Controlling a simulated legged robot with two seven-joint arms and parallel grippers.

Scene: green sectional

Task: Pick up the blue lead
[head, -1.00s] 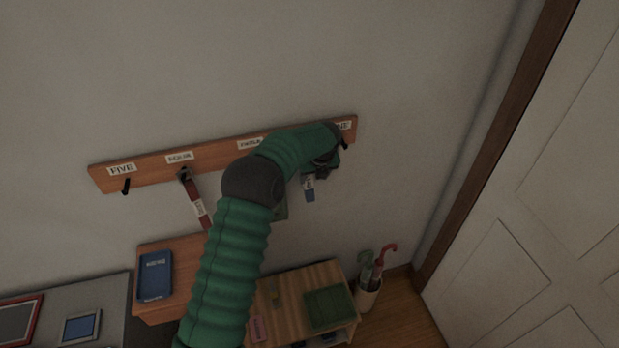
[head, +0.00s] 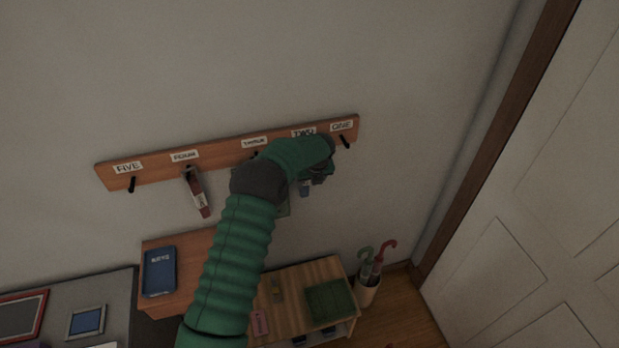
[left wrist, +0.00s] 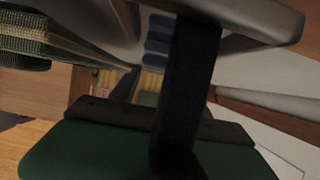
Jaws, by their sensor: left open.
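The blue lead (head: 305,188) hangs at the wall rack below the TWO label, mostly hidden behind my left gripper. Only a short blue piece shows under the gripper in the head view. My left gripper (head: 320,172) is open in front of the rack's right part, close to the lead. In the left wrist view, blue bands (left wrist: 157,42), which look like the lead, show close by between dark gripper parts. I cannot tell whether the gripper touches the lead. My right gripper is not in view.
The wooden rack (head: 215,160) has labelled hooks; ONE's hook is bare. A greenish item hangs partly behind my arm. Below are a blue book (head: 159,271), a wooden shelf (head: 290,285) and an umbrella stand (head: 367,291). A door is right.

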